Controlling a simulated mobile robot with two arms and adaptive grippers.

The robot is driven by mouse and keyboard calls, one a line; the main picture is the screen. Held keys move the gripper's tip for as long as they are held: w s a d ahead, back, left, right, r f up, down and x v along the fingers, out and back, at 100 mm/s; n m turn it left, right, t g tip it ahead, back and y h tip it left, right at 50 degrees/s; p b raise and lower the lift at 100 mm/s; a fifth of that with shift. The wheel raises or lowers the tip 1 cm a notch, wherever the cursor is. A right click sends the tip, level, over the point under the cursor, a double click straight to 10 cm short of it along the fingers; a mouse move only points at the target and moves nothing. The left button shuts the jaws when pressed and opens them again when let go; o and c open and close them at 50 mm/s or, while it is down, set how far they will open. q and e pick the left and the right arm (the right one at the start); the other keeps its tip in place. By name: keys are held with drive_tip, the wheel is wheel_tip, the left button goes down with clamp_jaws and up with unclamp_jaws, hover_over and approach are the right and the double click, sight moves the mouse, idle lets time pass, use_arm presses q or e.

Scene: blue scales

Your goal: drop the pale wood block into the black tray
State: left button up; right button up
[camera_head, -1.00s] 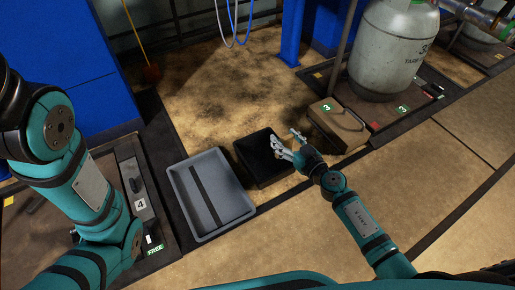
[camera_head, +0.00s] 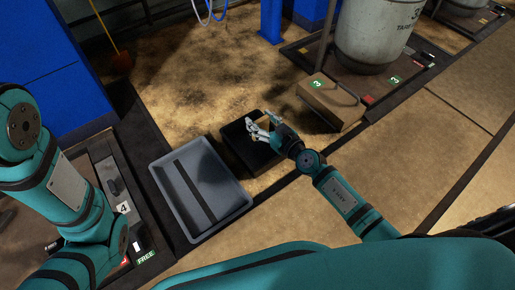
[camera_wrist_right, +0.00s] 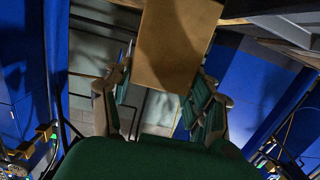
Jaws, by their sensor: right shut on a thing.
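The black tray (camera_head: 236,143) lies on the floor just right of a grey tray. My right gripper (camera_head: 262,124) shows over the far right part of the black tray in the head view; its exact height above it is hard to tell. In the right wrist view the pale wood block (camera_wrist_right: 176,45) sits between the fingers of my right gripper (camera_wrist_right: 158,88), which is shut on it. The block is hard to make out in the head view. My left arm comes in from the left, but its gripper is out of view.
The grey tray (camera_head: 231,197) with a dark stripe stands left of the black tray. A brown box (camera_head: 330,100) marked 3 lies to the right. Open floor (camera_head: 190,90) lies beyond the trays.

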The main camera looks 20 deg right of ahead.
drive_tip(key=o, duration=1.1)
drive_tip(key=shift+s, duration=0.1)
drive_tip(key=v, duration=1.1)
drive_tip(key=shift+s+d, duration=0.15)
drive_tip(key=shift+s, duration=0.2)
